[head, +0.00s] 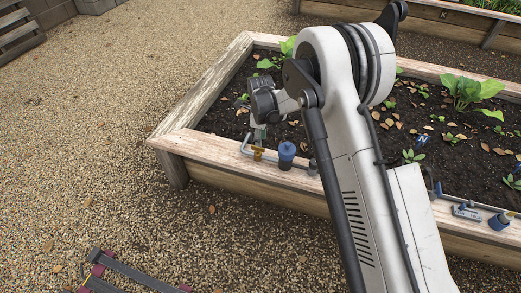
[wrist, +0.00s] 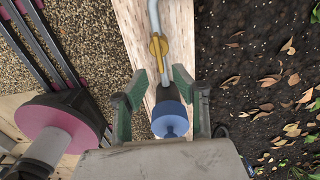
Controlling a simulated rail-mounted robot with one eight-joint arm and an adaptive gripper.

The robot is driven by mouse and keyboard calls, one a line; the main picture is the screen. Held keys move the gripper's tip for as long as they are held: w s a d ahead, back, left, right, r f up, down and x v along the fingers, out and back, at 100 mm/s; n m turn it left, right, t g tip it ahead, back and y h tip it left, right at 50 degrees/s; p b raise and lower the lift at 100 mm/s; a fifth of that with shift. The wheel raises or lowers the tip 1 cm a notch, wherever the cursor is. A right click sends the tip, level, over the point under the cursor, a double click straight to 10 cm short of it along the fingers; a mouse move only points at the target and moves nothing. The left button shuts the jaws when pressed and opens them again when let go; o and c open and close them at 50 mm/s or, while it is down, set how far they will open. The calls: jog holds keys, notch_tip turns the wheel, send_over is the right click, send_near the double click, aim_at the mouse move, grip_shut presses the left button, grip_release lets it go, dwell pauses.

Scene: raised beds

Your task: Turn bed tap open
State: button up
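The bed tap is a grey pipe fitting with a yellow lever (head: 257,153) on the wooden rim of the raised bed. In the wrist view the yellow lever (wrist: 158,46) is just beyond my fingertips, lying roughly along the pipe. A blue-topped fitting (head: 287,150) stands beside it on the rim. In the wrist view this blue top (wrist: 170,118) is between my fingers, nearer the palm; I cannot tell whether they touch it. My gripper (wrist: 161,78) is open, its two green-padded fingers apart. In the head view my gripper (head: 259,131) is low over the rim, partly hidden by my wrist.
The bed's wooden rim (head: 205,93) surrounds dark soil with seedlings and dry leaves. More blue-topped fittings (head: 499,221) sit along the rim at right. A maroon and dark frame (head: 130,275) lies on the gravel at lower left. The gravel at left is mostly clear.

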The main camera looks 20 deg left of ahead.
aim_at(258, 149)
jog(key=shift+f+b, duration=0.6)
jog(key=shift+f, duration=2.15)
grip_shut()
